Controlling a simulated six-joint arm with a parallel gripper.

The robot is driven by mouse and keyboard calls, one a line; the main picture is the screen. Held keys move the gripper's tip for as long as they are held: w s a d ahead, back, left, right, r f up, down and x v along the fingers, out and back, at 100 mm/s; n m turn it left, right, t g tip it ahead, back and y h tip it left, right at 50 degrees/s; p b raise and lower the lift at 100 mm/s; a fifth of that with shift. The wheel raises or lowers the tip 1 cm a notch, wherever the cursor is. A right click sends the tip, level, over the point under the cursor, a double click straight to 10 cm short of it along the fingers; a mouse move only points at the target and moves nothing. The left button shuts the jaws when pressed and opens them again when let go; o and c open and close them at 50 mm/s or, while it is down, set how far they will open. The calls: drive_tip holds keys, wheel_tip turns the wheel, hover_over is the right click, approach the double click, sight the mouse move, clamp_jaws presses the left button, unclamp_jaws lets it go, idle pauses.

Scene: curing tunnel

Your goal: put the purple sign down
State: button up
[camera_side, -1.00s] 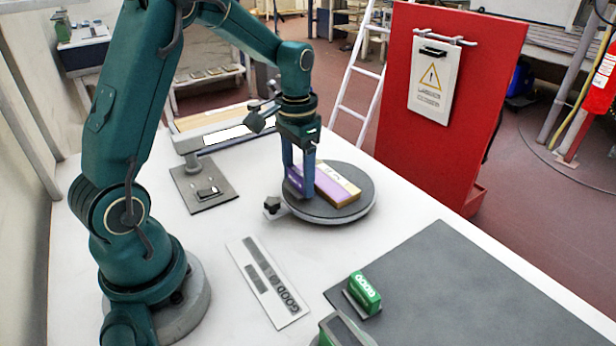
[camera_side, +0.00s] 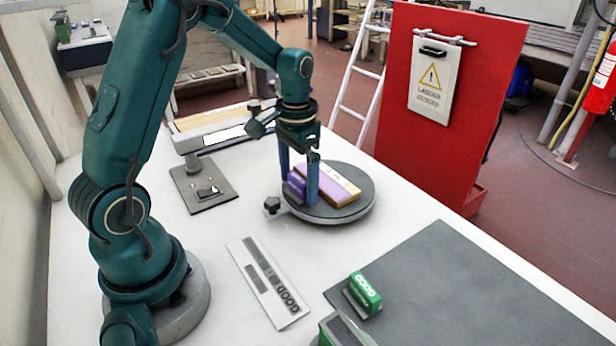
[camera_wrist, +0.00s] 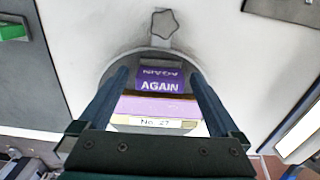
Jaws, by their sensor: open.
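The purple sign (camera_side: 296,185), lettered AGAIN, stands on the near left part of the round dark turntable (camera_side: 352,208). In the wrist view the sign (camera_wrist: 160,84) sits between the turntable's star knob and a purple-topped block (camera_wrist: 158,106) with a pale label edge. My gripper (camera_side: 299,192) is open and low over the turntable, one finger on each side of the sign. In the wrist view clear gaps show between the sign and both fingers (camera_wrist: 160,78). In the side view the near finger hides part of the sign and block.
A green GOOD sign (camera_side: 364,293) stands on the dark grey mat (camera_side: 450,280) at the front right. A white plate (camera_side: 268,283) marked GOOD lies in front of the turntable. A red panel (camera_side: 440,130) rises behind the table. A small stand (camera_side: 204,187) is left of the turntable.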

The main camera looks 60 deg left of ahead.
sight(298, 179)
wheel_tip(298, 179, up, 11)
drive_tip(key=s+d+t, duration=0.5)
drive_tip(key=s+d, duration=0.5)
drive_tip(key=s, duration=0.3)
drive_tip(key=shift+d+t, duration=0.2)
drive_tip(key=shift+t, duration=0.1)
